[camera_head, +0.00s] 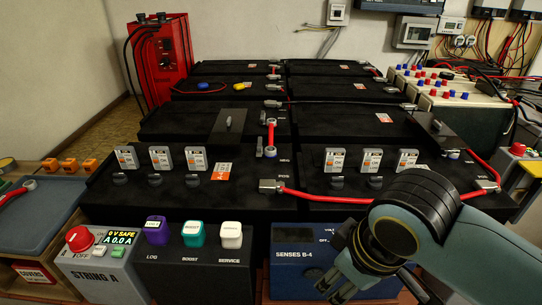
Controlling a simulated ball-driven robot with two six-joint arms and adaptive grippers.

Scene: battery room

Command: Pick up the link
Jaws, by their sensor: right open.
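Several red links with grey end lugs show. One short red link (271,136) stretches between the black battery blocks near the middle. A longer red link (325,197) runs along the front block from a grey terminal toward the right, partly hidden by my right arm. Another red piece with a grey ring end (17,191) lies on the blue-grey tray at the far left. I cannot tell which one the task names. My right gripper (340,284) is open at the lower middle, in front of the blue SENSES B-4 box (292,262), apart from every link. My left gripper is out of view.
Black battery blocks (110,200) fill the middle. The STRING A box (98,276) and a dark box with purple, teal and white buttons (195,264) stand in front. A red unit (160,60) stands back left. A cream rack (450,105) with coloured knobs stands right.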

